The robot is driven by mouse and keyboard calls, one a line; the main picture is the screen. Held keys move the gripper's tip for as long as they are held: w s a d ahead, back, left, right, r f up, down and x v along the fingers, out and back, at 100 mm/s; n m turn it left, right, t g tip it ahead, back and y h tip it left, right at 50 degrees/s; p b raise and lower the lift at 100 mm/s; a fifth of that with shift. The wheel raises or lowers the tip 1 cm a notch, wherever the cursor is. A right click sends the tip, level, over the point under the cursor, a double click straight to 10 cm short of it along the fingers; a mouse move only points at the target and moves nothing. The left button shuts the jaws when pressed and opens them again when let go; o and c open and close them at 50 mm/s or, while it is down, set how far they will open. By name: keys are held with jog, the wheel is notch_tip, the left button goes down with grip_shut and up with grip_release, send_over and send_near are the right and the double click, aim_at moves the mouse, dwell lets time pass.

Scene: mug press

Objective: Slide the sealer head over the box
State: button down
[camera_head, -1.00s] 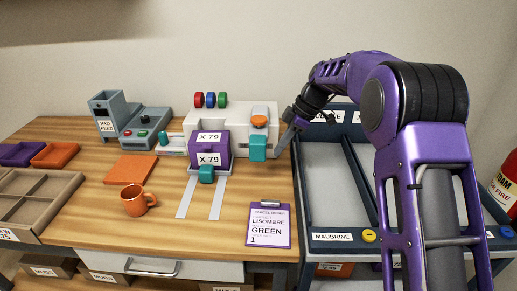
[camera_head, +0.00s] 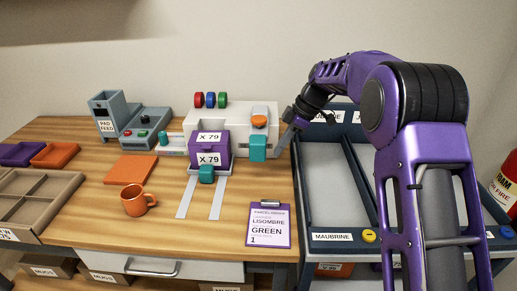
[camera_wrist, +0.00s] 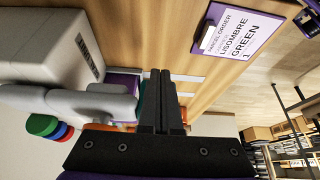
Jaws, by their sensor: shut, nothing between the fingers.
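The white sealer machine (camera_head: 255,115) stands at the back of the wooden table. On its right front is a head with an orange knob (camera_head: 259,121) and a teal handle (camera_head: 258,148). The purple box (camera_head: 222,151), marked X 79, sits at the machine's front left, behind a smaller teal handle (camera_head: 206,174). My gripper (camera_head: 279,155) is just right of the head's teal handle. In the wrist view my gripper (camera_wrist: 160,72) has its fingers together and empty, with a sliver of teal (camera_wrist: 142,98) beside them. I cannot tell whether they touch it.
Two pale rails (camera_head: 217,197) run forward from the machine. An orange mug (camera_head: 137,199), an orange pad (camera_head: 131,169) and the pad feeder (camera_head: 107,112) are to the left. A clipboard order (camera_head: 268,225) lies front right. Grey trays (camera_head: 326,185) stand right of the table.

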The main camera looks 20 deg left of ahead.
jog(key=shift+s+a+p, duration=1.3)
jog(key=shift+s+a, duration=0.55)
jog(key=shift+a, duration=5.25)
jog(key=s+a+p+v, duration=0.1)
jog(key=p+v, duration=0.4)
jog(key=v, duration=0.4)
jog(key=shift+w+r, duration=0.3)
jog(key=shift+r, duration=0.15)
jog(key=shift+d, duration=0.1)
